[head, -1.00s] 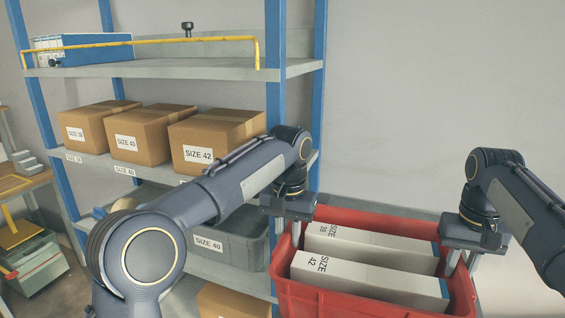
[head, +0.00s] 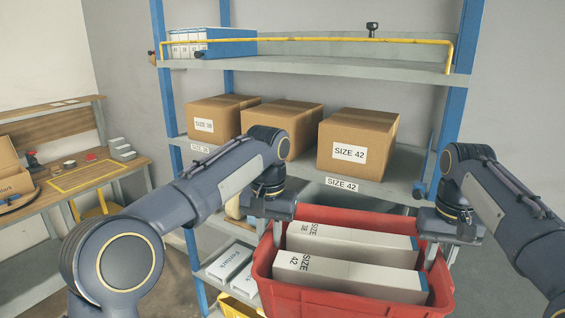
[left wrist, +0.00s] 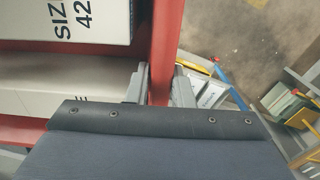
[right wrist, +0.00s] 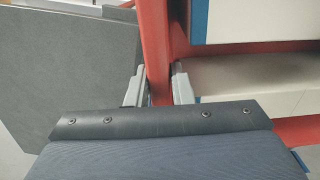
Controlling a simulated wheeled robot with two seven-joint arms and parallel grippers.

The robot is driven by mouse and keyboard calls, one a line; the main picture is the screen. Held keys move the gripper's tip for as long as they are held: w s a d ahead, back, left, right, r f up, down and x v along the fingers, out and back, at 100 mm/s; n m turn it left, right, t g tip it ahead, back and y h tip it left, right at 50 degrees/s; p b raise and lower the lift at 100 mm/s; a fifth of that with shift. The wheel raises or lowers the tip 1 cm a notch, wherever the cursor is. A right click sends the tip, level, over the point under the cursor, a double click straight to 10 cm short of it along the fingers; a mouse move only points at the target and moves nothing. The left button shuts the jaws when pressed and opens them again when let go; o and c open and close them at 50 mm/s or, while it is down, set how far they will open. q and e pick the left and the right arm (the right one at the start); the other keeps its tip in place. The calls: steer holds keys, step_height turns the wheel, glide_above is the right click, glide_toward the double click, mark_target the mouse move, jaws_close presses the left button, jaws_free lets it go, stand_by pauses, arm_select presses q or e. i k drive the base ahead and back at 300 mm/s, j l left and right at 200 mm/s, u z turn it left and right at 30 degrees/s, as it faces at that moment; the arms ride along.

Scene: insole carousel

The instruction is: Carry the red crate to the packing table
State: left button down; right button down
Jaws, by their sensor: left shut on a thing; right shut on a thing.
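The red crate (head: 350,299) is in the lower right of the head view, held in front of the shelf rack. It holds two white boxes, one marked size 42 (head: 350,275) and one marked 38 (head: 350,242). My left gripper (left wrist: 159,85) is shut on the crate's left rim (left wrist: 166,40). My right gripper (right wrist: 160,85) is shut on the crate's right rim (right wrist: 155,40). In the head view the fingertips of both grippers are partly hidden by the wrists and the rim. The packing table (head: 110,175), wooden with a yellow-outlined area, stands at the far left.
The blue-posted shelf rack (head: 461,60) stands close behind the crate. Open floor (head: 172,270) shows left of the rack.

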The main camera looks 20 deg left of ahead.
mark_target(87, 174)
steer(key=i+j+u, duration=0.15)
steer(key=j, duration=0.4)
steer(key=i+j+u, duration=0.15)
steer(key=j, duration=0.4)
steer(key=i+j+u, duration=0.15)
steer(key=j, duration=0.35)
steer(key=i+j+u, duration=0.15)
steer(key=j, duration=0.35)
steer(key=i+j+u, duration=0.15)
steer(key=i+j, duration=0.2)
steer(key=i+j+u, duration=0.15)
steer(key=j, duration=0.35)
steer(key=i+j+u, duration=0.15)
steer(key=i+j, duration=0.25)
steer(key=i+u, duration=0.3)
steer(key=i, duration=0.5)
steer(key=i+u, duration=0.3)
steer(key=i, duration=0.5)
steer(key=i+l+u, duration=0.15)
steer(key=i+l, duration=0.15)
steer(key=i+l+u, duration=0.15)
steer(key=l, duration=0.3)
steer(key=i+l+u, duration=0.15)
steer(key=i+l, duration=0.2)
steer(key=i+l+u, duration=0.2)
steer(key=l, duration=0.3)
steer(key=i+l+u, duration=0.15)
steer(key=l, duration=0.45)
